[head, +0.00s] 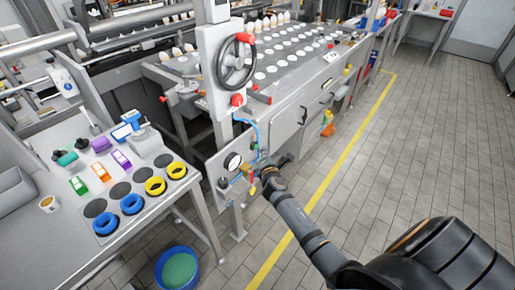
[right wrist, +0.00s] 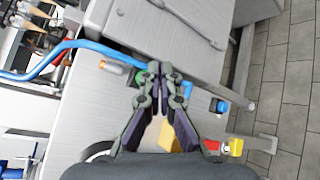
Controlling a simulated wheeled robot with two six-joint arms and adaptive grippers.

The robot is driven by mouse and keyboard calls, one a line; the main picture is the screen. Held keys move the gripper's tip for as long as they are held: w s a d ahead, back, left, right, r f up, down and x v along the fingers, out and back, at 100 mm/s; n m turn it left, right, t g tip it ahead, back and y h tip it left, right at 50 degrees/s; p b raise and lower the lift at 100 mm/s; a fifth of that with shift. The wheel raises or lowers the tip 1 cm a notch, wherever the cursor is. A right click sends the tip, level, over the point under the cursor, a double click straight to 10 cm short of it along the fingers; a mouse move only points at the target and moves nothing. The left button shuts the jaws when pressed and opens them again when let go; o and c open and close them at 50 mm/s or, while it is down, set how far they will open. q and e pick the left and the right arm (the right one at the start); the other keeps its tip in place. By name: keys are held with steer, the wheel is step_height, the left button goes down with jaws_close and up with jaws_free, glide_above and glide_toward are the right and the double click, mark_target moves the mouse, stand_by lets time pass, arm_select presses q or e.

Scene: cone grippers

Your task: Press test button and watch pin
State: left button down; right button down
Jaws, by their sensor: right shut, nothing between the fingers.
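My right gripper (head: 262,163) is at the pale front panel (head: 215,170) below the handwheel post, its arm coming from the lower right. In the right wrist view the gripper (right wrist: 154,70) is shut with nothing between its fingers. Its tips are beside a green round part (right wrist: 141,76), perhaps a button, partly hidden by a finger; I cannot tell whether they touch. An orange and white small part (right wrist: 112,67) is left of the tips. Which part is the pin, I cannot tell. A round gauge (head: 232,161) is on the panel. My left gripper is not in view.
A blue hose (right wrist: 75,45) runs close to the fingertips. A blue knob (right wrist: 220,105) and a red and yellow fitting (right wrist: 232,147) are to the right. The handwheel (head: 237,62) stands above the panel. A blue bucket (head: 177,269) is on the floor. The right aisle is clear.

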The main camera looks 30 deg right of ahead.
steer(key=shift+w, duration=0.15)
steer(key=shift+w+a, duration=0.15)
steer(key=shift+w, duration=0.1)
steer(key=shift+w+a, duration=0.2)
steer(key=shift+w, duration=0.25)
stand_by(0.7)
steer(key=shift+s, duration=0.1)
stand_by(1.1)
steer(key=shift+s+d, duration=0.35)
steer(key=shift+s, duration=0.4)
steer(key=shift+s+d+p, duration=0.15)
steer(key=shift+s+d, duration=0.15)
steer(key=shift+s, duration=0.45)
steer(key=shift+s+d+p, duration=0.2)
steer(key=shift+s+d, duration=0.15)
steer(key=shift+s, duration=0.45)
steer(key=shift+s+d+p, duration=0.15)
steer(key=shift+s+d, duration=0.15)
steer(key=shift+s, duration=0.45)
steer(key=shift+f, duration=0.1)
